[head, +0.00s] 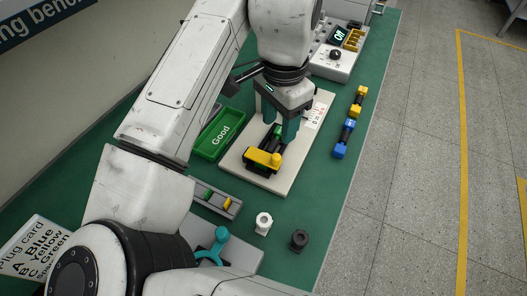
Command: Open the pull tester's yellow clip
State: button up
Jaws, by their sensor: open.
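The yellow clip (263,159) sits at the near end of a black fixture on a cream board (234,164), which looks like the pull tester. I cannot tell from this angle whether the clip is open or closed. A green part (278,131) shows at the far end of the fixture. My gripper (279,127) points down with its teal fingers apart, one to each side of the fixture's far end, beyond the yellow clip. No contact can be made out, and the fingers partly hide the fixture.
A green "Good" tray (206,153) lies left of the board. Yellow and blue connectors (345,137) lie to its right. A grey holder (214,201), a white nut-like piece (263,222) and a dark one (299,239) are nearer. A box reading "Off" (327,67) stands behind.

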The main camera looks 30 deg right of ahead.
aim_at(277, 157)
notch_tip(277, 157, down, 11)
jog(key=shift+r, duration=0.15)
dwell(0.4)
jog(key=shift+c, duration=0.5)
grip_shut()
